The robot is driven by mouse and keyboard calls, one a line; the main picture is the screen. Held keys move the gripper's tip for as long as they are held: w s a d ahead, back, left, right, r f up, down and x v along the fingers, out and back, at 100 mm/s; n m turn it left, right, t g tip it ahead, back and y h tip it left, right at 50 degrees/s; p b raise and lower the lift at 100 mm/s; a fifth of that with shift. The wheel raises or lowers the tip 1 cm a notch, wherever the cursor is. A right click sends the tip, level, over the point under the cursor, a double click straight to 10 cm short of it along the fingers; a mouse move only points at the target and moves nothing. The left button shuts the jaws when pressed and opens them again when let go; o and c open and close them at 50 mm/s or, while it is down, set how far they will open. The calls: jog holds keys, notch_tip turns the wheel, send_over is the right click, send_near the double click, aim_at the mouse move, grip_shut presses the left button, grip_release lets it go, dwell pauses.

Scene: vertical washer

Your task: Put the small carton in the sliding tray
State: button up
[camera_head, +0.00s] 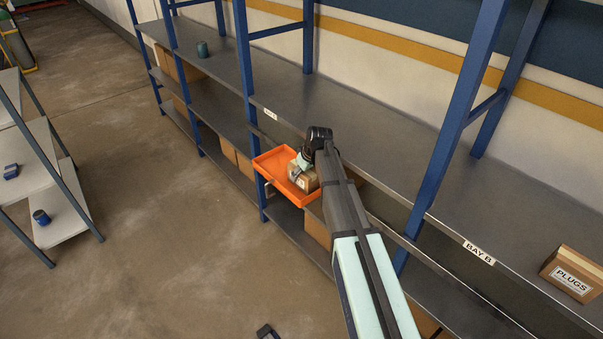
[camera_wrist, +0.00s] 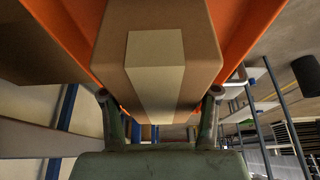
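My gripper (camera_head: 300,167) is at the carton, partly hidden by my wrist. In the wrist view the carton (camera_wrist: 157,60) sits between my two fingers (camera_wrist: 160,95), one against each side, with no clear gap. Orange tray walls (camera_wrist: 248,35) show on both sides of it.
The tray sticks out from a blue-framed shelf rack (camera_head: 350,115). A carton marked PLUGS (camera_head: 572,273) stands on the shelf at the right, and a dark teal cup (camera_head: 203,49) at the far left. Brown boxes fill lower shelves.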

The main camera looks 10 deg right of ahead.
jog(key=o, duration=0.4)
jog(key=shift+o, duration=0.2)
jog(key=b+v, duration=0.2)
jog(key=v, duration=1)
jog(key=shift+r, duration=0.15)
